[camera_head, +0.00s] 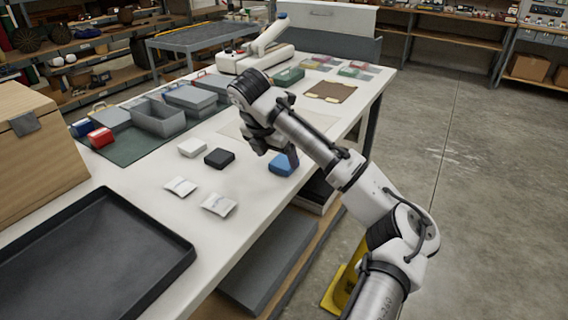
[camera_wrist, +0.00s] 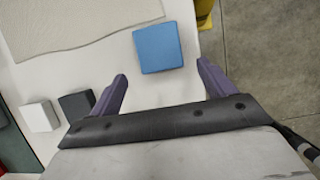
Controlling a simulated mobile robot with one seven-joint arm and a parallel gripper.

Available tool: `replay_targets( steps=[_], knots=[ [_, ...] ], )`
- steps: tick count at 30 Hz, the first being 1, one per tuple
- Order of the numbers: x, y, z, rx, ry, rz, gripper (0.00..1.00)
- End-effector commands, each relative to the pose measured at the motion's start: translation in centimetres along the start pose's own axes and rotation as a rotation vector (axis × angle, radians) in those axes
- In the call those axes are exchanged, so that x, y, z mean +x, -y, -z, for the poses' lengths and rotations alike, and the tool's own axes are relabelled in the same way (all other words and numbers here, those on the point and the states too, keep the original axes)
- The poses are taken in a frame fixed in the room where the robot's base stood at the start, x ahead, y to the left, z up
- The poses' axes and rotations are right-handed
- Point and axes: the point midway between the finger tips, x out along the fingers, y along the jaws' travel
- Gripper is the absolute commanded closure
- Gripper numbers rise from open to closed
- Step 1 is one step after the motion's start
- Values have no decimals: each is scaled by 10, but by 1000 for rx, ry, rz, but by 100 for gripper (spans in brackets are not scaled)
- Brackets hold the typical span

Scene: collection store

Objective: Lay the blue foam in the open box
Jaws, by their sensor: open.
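The blue foam (camera_head: 284,164) is a small square block lying on the white table near its right edge. In the wrist view the blue foam (camera_wrist: 158,47) lies beyond and between my two purple fingertips. My gripper (camera_head: 273,143) is above the table by the foam, and in the wrist view my gripper (camera_wrist: 162,78) is open with nothing between its fingers. The open box (camera_head: 159,118) is a grey lidless box on the dark green mat, to the left of my gripper, between grey boxes that look closed.
A white block (camera_head: 192,147), a black block (camera_head: 219,158) and two white packets (camera_head: 181,186) lie on the table left of the foam. A black tray (camera_head: 185,255) is at the front left. A pale sheet (camera_wrist: 75,22) lies beside the foam. A white machine (camera_head: 262,55) stands behind.

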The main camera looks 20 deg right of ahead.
Motion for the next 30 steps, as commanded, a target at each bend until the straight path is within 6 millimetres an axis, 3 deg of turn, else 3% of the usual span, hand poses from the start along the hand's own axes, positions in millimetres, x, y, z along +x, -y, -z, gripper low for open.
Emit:
replay_targets(
  steps=[6,15,26,30],
  knots=[
    [30,2,-2,1,-1,1,18],
    [36,1,-2,1,0,0,18],
    [36,1,-2,1,0,0,64],
    [36,1,-2,1,0,0,69]
  ],
)
